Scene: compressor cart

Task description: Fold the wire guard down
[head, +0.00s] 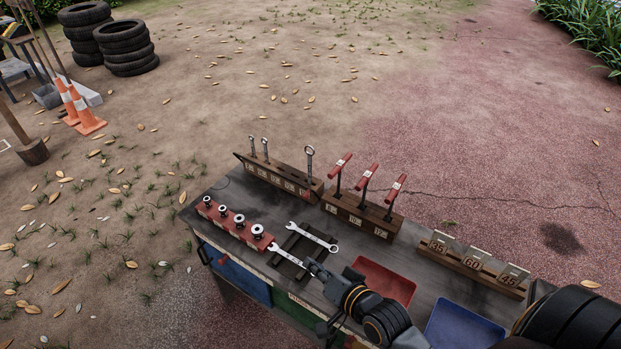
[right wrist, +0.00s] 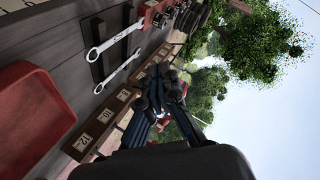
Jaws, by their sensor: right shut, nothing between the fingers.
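I cannot make out a wire guard in either view. My right gripper (head: 313,266) is over the cart top (head: 245,199), beside two open-end wrenches (head: 318,238) on a dark rack. Its fingers are shut and empty. In the right wrist view the dark gripper (right wrist: 160,92) shows near the middle, and the wrenches (right wrist: 113,40) lie beyond it to the upper left. I cannot tell whether its tip touches the nearer wrench. My left gripper is not in view.
The cart holds a red socket block (head: 232,224), a wrench block (head: 283,178), red T-handles (head: 367,176), a numbered rack (head: 470,265), a red tray (head: 384,281) and a blue tray (head: 462,326). Cones (head: 83,110) and tires (head: 125,48) stand far left. Open ground lies behind.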

